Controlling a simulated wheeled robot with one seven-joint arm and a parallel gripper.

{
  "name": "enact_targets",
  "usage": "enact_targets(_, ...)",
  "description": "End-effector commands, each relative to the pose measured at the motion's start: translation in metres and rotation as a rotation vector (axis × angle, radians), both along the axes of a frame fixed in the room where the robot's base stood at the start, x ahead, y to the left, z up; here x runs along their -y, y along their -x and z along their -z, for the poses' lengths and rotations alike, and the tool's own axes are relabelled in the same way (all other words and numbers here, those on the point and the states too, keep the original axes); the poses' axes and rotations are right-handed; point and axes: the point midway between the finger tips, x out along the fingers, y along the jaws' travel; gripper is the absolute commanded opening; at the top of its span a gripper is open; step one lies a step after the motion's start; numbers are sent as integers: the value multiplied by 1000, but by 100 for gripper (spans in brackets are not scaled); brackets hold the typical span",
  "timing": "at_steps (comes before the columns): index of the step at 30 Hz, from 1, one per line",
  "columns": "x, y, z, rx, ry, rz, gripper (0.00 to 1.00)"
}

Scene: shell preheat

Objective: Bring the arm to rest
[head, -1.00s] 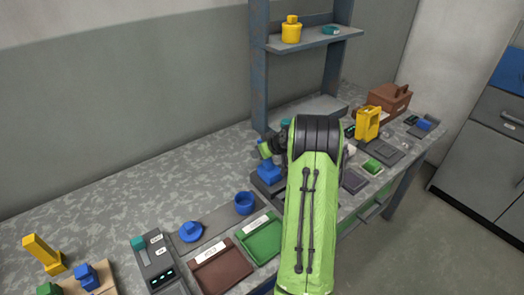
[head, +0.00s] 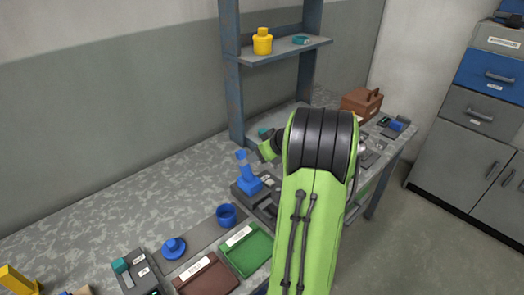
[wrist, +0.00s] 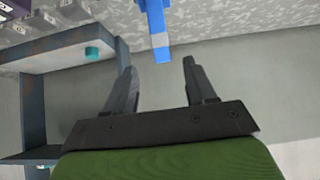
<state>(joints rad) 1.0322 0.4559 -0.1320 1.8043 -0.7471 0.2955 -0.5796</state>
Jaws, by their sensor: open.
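My green arm (head: 312,225) with its black ribbed joint fills the middle of the head view and hides part of the bench behind it. My gripper (wrist: 160,66) shows in the wrist view with its two dark fingers spread and nothing between their pads. The tip of an upright blue part (wrist: 158,25) shows beyond the fingers, between their tips in the picture; I cannot tell how far off it is. In the head view a blue part (head: 247,180) stands on a dark base on the bench, left of my arm. My fingers cannot be made out there.
The bench (head: 110,215) carries a blue cup (head: 227,214), a green tray (head: 248,250), a brown tray (head: 208,277) and a brown toolbox (head: 361,102). A shelf rack (head: 229,80) with a yellow container (head: 262,41) stands behind. Drawer cabinets (head: 478,115) stand right, with open floor before them.

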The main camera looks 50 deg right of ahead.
Motion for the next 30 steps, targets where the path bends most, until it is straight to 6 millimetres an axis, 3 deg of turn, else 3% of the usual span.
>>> enact_targets(5, -1, 8, -8, 0, -1, 1, 55)
enact_targets(21, -7, 5, -11, -3, 0, -6, 55)
enact_targets(23, -23, 0, -19, -15, 0, -21, 55)
enact_targets(25, -58, -6, -35, -41, -3, -48, 55)
enact_targets(30, -170, 4, -73, -134, -11, -107, 55)
